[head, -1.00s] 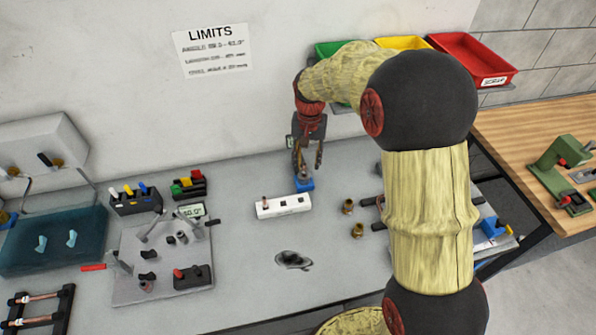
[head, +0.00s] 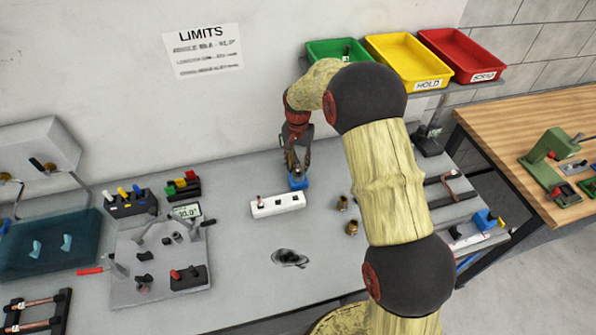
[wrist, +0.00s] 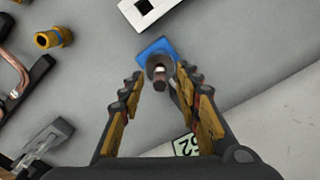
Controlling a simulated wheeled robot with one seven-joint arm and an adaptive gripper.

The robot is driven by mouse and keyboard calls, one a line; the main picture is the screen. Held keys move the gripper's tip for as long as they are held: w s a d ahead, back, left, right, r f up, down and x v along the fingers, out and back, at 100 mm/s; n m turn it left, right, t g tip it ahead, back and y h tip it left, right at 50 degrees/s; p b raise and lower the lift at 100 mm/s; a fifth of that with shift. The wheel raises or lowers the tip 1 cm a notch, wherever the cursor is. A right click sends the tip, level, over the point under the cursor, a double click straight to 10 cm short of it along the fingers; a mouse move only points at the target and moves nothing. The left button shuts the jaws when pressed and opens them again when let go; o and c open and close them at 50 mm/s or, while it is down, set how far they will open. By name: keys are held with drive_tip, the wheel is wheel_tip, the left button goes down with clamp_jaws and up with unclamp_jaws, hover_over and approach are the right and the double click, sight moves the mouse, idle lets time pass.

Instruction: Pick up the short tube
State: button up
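My gripper (wrist: 159,82) is open, with one finger on each side of the tube and a gap to both. In the head view my gripper (head: 297,166) points down over the blue block (head: 298,184), and its fingers hide most of the tube. I cannot tell how deep the tube sits in the collar.
A white block (head: 278,205) with square holes and a small upright piece stands just in front. Brass fittings (head: 352,228) lie to the right. A grey fixture plate (head: 150,262) is at left. Green, yellow (head: 408,60) and red bins stand behind.

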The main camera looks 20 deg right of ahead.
sight(298, 171)
wheel_tip(298, 171, down, 2)
drive_tip(key=shift+f, duration=0.15)
drive_tip(key=shift+c, duration=0.3)
drive_tip(key=c, duration=0.7)
clamp_jaws()
